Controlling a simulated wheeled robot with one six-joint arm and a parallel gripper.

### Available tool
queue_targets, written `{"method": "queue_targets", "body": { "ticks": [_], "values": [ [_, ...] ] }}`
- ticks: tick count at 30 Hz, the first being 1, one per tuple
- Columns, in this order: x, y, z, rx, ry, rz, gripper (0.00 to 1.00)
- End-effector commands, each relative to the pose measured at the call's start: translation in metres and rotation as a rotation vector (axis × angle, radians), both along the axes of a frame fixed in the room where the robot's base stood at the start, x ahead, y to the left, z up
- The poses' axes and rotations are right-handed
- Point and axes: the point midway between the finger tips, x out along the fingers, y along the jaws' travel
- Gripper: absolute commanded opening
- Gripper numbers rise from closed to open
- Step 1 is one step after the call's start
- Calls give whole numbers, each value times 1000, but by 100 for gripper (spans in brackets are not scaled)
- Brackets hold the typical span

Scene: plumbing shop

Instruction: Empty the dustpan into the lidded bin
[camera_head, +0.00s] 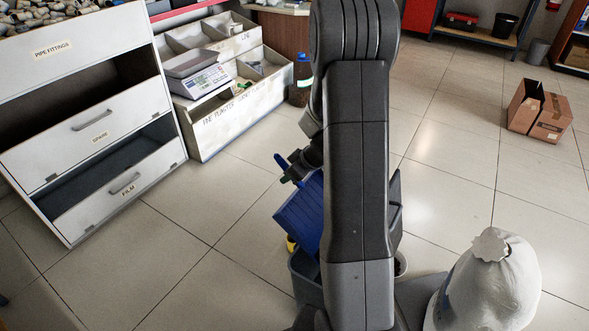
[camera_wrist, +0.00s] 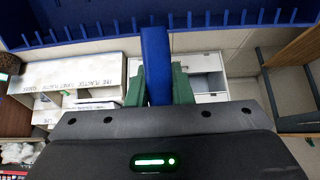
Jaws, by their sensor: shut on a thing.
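The blue dustpan (camera_head: 300,215) is steeply tilted above a grey-blue bin (camera_head: 306,282), partly hidden behind my arm. My gripper (camera_head: 290,172) is shut on the dustpan's blue handle. In the wrist view the handle (camera_wrist: 156,55) stands between the two green fingers of my gripper (camera_wrist: 158,90). The dustpan's toothed blue edge (camera_wrist: 130,25) spans the top of that view. A dark upright panel (camera_head: 396,205) right of my arm may be the bin's raised lid. My arm hides most of the bin, and its inside and any dirt cannot be seen.
A drawer cabinet (camera_head: 100,125) with an open lower drawer stands at the left, beside a white bin counter (camera_head: 225,115) with a scale. A stuffed white bag (camera_head: 490,285) is at the lower right. A cardboard box (camera_head: 540,110) lies farther back. The floor between is clear.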

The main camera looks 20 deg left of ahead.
Motion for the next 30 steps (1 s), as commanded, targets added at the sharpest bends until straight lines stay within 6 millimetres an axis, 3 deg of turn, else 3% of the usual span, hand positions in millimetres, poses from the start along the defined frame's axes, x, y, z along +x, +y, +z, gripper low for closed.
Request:
{"method": "queue_targets", "body": {
  "ticks": [30],
  "values": [
    [5, 44, -10, -205, 26, 4, 0]
  ]
}}
